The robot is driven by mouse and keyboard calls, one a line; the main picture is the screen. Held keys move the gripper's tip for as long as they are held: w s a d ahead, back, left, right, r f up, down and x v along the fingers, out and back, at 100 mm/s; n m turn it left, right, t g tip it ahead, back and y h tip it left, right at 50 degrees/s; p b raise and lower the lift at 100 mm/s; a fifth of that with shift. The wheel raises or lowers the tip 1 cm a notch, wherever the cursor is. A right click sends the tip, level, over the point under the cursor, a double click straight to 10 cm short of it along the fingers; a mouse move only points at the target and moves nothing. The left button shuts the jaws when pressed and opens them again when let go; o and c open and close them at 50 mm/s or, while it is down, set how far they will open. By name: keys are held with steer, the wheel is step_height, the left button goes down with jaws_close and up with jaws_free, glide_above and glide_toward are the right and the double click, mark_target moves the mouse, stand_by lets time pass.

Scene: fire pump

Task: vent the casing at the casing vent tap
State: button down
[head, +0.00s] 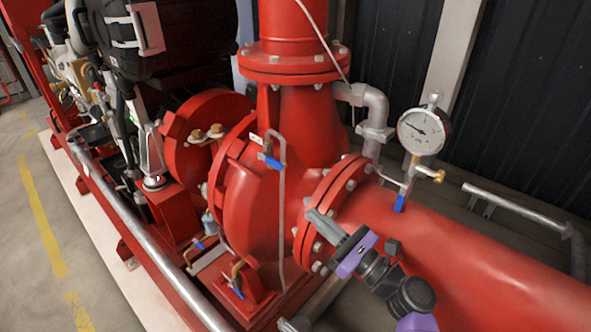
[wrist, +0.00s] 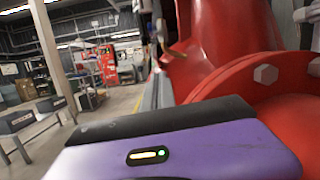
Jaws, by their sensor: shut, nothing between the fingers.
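The casing vent tap (head: 270,160) sits on top of the red pump casing (head: 245,205) in the head view, with a small blue lever and a pale tag at its upper end. A thin grey tube (head: 282,215) arches from it and runs down the casing front. Whether the tap is open or shut is too small to tell. My gripper (head: 316,220) is shut and empty, in front of the suction flange, below and right of the tap and apart from it. The wrist view shows my purple gripper housing close up; the tap cannot be made out there.
A pressure gauge (head: 424,130) with a blue-levered cock (head: 400,203) stands over the red suction pipe (head: 490,260) at right. Other small blue levers (head: 238,292) sit low by the casing. The bolted flange (head: 325,215) is close behind my gripper; floor is clear at far left.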

mark_target(270, 161)
steer(key=shift+s+r+m+y, duration=0.25)
steer(key=shift+s+m+y, duration=0.05)
steer(key=shift+a, duration=0.1)
steer(key=x, duration=0.3)
steer(key=r+x, duration=0.1)
steer(key=x, duration=0.3)
steer(key=r+p+x, duration=0.1)
steer(key=x, duration=0.2)
steer(key=shift+r, duration=0.25)
steer(key=shift+a+r+p, duration=0.1)
steer(key=shift+r+p, duration=0.25)
steer(key=shift+r, duration=0.3)
steer(key=shift+r+g+p, duration=0.15)
steer(key=shift+g+p, duration=0.15)
steer(key=shift+s+r+p, duration=0.1)
steer(key=shift+r+p, duration=0.05)
steer(key=shift+p, duration=0.45)
